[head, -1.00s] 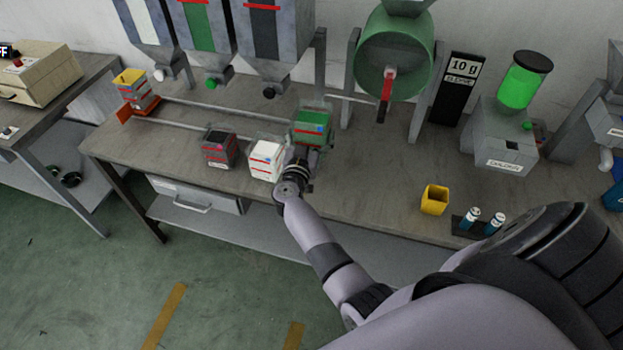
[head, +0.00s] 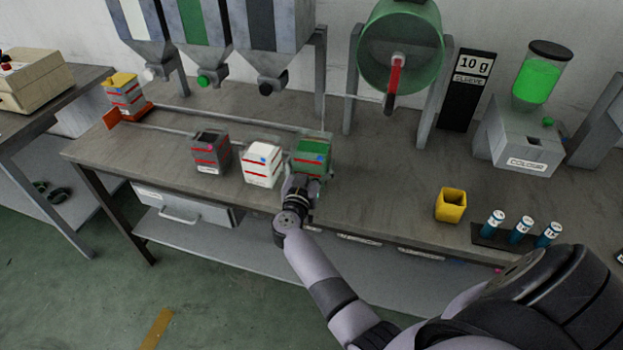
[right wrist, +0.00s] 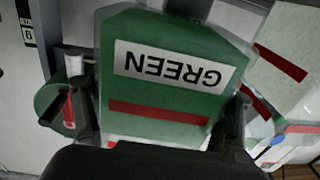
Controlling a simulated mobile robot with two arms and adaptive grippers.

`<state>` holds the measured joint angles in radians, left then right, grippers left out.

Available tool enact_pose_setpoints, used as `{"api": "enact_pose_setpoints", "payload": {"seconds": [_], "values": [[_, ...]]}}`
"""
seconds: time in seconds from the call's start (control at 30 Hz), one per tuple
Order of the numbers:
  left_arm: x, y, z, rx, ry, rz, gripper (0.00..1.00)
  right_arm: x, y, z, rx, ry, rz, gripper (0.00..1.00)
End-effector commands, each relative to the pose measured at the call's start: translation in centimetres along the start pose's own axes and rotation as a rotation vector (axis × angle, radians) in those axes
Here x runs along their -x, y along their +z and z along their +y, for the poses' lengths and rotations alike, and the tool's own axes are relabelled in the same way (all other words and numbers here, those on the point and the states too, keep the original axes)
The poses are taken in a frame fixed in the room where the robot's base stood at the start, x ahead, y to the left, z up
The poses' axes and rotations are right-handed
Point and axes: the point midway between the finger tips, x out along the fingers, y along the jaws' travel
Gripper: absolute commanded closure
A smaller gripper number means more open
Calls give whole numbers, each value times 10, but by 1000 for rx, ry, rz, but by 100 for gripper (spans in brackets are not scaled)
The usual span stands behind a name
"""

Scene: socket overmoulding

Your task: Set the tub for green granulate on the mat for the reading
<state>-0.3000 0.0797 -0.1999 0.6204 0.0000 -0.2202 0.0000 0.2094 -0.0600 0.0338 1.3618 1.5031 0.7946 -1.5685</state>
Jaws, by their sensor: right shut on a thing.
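The green tub (head: 312,150) has a red stripe and stands right of the white tub in the head view. In the right wrist view the tub (right wrist: 160,88) fills the middle, its "GREEN" label upside down. My right gripper (head: 302,182) is shut on its near side, with dark fingers at both edges of the tub in the wrist view. The tub looks upright; I cannot tell whether its base touches the bench. I cannot make out the mat. My left gripper is not in view.
The white tub (head: 263,164) is close on the left, and the dark tub (head: 211,152) is beyond it. A yellow cup (head: 451,205) and blue vials (head: 520,231) stand at the right. The bench (head: 385,180) is clear between the green tub and the cup.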

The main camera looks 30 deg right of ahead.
Motion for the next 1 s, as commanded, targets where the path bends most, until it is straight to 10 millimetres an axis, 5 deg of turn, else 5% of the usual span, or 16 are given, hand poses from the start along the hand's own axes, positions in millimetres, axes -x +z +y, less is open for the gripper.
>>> {"api": "enact_pose_setpoints", "payload": {"seconds": [0.3,0.77,0.8,1.0], "values": [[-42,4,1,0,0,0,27,0,37,0,0,0,2,72],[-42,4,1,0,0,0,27,0,43,0,0,0,3,72],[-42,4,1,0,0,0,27,0,44,0,0,0,-1,22],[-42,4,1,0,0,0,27,0,44,0,0,0,-1,9]]}}
